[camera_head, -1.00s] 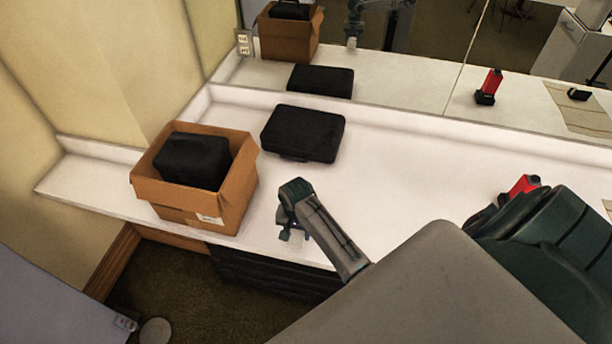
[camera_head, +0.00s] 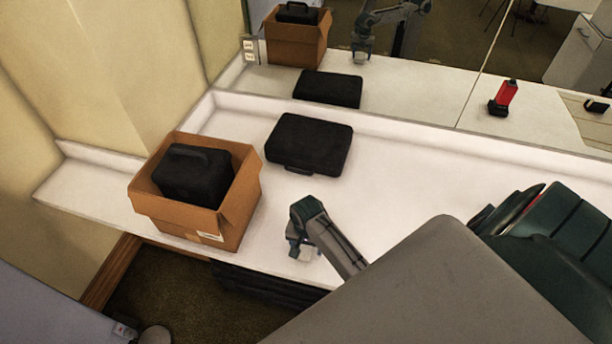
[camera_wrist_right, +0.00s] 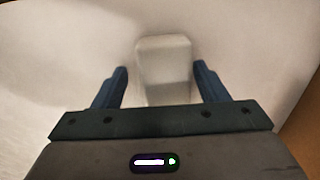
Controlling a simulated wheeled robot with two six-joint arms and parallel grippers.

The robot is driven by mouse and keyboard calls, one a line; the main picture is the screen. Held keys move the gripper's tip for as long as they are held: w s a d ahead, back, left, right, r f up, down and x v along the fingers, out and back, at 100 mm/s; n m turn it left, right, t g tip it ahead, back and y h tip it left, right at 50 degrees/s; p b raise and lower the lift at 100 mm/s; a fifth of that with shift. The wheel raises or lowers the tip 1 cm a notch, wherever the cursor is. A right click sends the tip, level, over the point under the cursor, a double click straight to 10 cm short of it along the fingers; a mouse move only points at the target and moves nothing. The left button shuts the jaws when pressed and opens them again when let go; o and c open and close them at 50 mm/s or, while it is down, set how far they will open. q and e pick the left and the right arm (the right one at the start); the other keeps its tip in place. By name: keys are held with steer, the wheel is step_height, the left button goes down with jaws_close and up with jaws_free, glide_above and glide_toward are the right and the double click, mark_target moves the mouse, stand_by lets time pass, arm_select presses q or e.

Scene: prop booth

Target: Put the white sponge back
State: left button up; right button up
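The white sponge (camera_head: 306,254) is a small pale block at the front edge of the white counter, just below my right gripper (camera_head: 302,245). In the right wrist view the sponge (camera_wrist_right: 163,68) lies between the two blue fingers of the right gripper (camera_wrist_right: 160,84). A gap shows on each side of it, so the fingers are open around it and do not appear to touch it. Whether its underside rests on the counter is hard to tell. My left gripper is not in view.
An open cardboard box (camera_head: 240,200) holding a black case (camera_head: 195,173) stands left on the counter (camera_head: 400,165). Another black case (camera_head: 308,143) lies flat behind. A mirror (camera_head: 430,75) lines the back. The counter's middle is clear.

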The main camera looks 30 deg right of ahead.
steer(key=shift+w, duration=0.1)
steer(key=shift+w+r, duration=0.1)
steer(key=shift+r, duration=0.05)
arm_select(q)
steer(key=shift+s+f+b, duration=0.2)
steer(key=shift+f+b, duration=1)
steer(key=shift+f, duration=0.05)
arm_select(e)
step_height(320, 180, up, 12)
steer(key=shift+f, duration=0.2)
